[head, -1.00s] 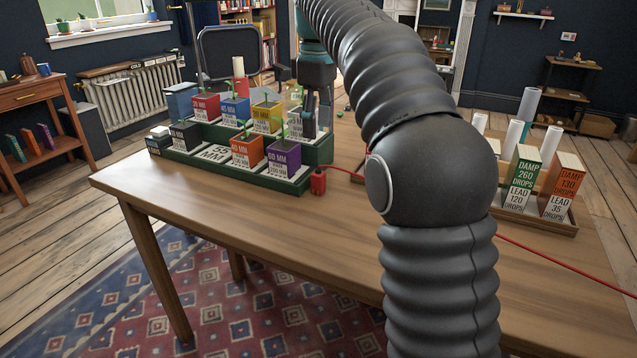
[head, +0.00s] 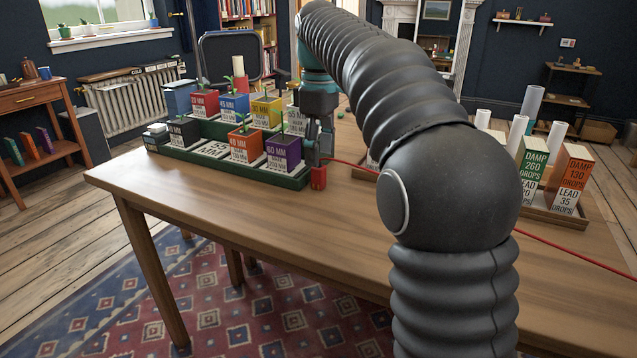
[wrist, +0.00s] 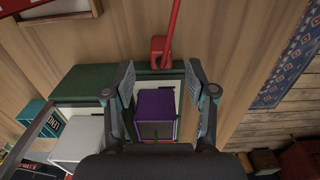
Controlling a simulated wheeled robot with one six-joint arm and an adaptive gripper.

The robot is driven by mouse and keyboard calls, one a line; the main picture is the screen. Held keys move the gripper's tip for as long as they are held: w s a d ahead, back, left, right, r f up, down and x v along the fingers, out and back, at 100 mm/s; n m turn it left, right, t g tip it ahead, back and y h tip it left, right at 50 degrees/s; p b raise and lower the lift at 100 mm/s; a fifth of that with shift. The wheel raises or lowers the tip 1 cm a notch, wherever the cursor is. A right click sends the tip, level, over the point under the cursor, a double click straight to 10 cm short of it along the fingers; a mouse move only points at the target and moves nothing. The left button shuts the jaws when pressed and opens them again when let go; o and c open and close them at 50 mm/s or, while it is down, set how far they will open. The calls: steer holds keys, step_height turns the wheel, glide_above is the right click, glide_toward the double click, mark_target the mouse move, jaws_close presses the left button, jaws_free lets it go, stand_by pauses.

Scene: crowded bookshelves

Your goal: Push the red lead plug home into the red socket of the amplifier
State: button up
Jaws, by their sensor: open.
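A red plug (head: 319,177) with a red lead (head: 345,163) stands on the wooden table at the right front corner of a green tiered rack (head: 225,166). In the wrist view the red plug (wrist: 157,48) lies just beyond my fingertips, with its lead running up. My gripper (head: 318,150) is open above and behind the plug in the head view. In the wrist view my gripper (wrist: 162,88) has its fingers spread on either side of a purple box (wrist: 155,104); contact cannot be told. I cannot make out an amplifier or red socket.
A tray with labelled boxes (head: 530,172) and white tubes stands at the right. The front of the table (head: 240,210) is clear. The red lead crosses the table behind my arm.

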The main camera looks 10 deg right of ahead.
mark_target(319, 167)
step_height(319, 167, down, 4)
steer(key=shift+s+f+b, duration=0.1)
steer(key=shift+f+b, duration=0.1)
steer(key=shift+b, duration=0.4)
jaws_close()
steer(key=shift+r, duration=0.1)
